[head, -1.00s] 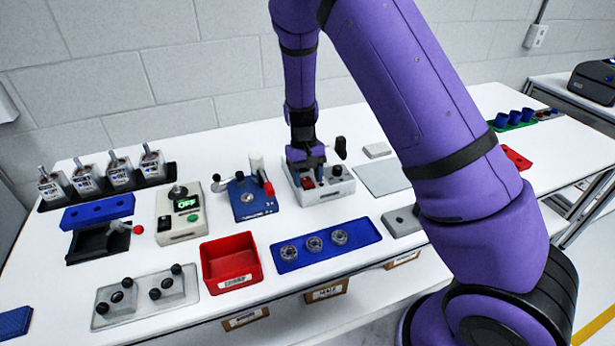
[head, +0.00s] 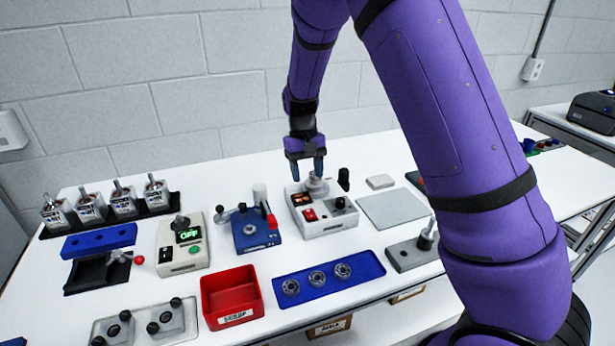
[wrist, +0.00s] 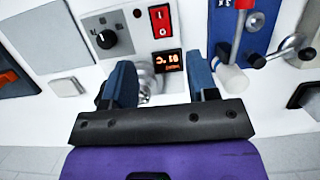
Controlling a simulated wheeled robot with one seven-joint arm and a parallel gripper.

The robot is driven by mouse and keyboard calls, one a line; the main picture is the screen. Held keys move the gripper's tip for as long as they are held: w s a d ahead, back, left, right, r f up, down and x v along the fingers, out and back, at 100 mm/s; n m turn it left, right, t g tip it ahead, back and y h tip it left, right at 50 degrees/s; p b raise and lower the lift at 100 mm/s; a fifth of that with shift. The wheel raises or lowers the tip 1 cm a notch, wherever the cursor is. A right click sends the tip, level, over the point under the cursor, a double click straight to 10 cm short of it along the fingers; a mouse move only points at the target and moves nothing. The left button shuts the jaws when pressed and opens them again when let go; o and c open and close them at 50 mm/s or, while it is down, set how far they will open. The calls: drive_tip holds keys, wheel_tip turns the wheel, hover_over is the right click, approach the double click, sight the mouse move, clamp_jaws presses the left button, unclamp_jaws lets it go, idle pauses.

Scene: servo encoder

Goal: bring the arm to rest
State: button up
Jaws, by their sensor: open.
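My purple arm (head: 430,110) reaches over the table from the right. My gripper (head: 308,168) is open and points down above the back of a white box (head: 325,218) with a red switch, a black knob and a lit orange display. A round metal piece (head: 317,184) on that box sits just below my fingertips. In the wrist view my two blue fingers (wrist: 163,85) stand apart, with the metal piece (wrist: 148,82) showing between and beyond them. I see nothing held. Whether the fingers clear the metal piece is hard to tell.
A blue crank device (head: 252,232), a box with a green display (head: 182,248), a red bin (head: 230,297) and a blue tray with metal rings (head: 358,272) stand nearby. A grey plate (head: 385,210) lies right of the white box. A block wall (head: 200,80) rises behind the table.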

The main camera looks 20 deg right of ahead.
idle(0.3)
drive_tip(key=s+d+r+t+y, duration=0.1)
drive_tip(key=s+d+r+t, duration=0.1)
drive_tip(key=s+r, duration=0.6)
drive_tip(key=s+d+r+t+y, duration=0.15)
drive_tip(key=s+r, duration=0.35)
drive_tip(key=r, duration=0.5)
drive_tip(key=s+d+r+t+h, duration=0.1)
drive_tip(key=s+r+t, duration=0.1)
drive_tip(key=s, duration=0.7)
drive_tip(key=s+d+r+t+h, duration=0.1)
drive_tip(key=s+r, duration=0.3)
drive_tip(key=s, duration=0.5)
drive_tip(key=shift+s+d+t, duration=0.4)
drive_tip(key=shift+d+t, duration=0.3)
drive_tip(key=shift+t, duration=0.15)
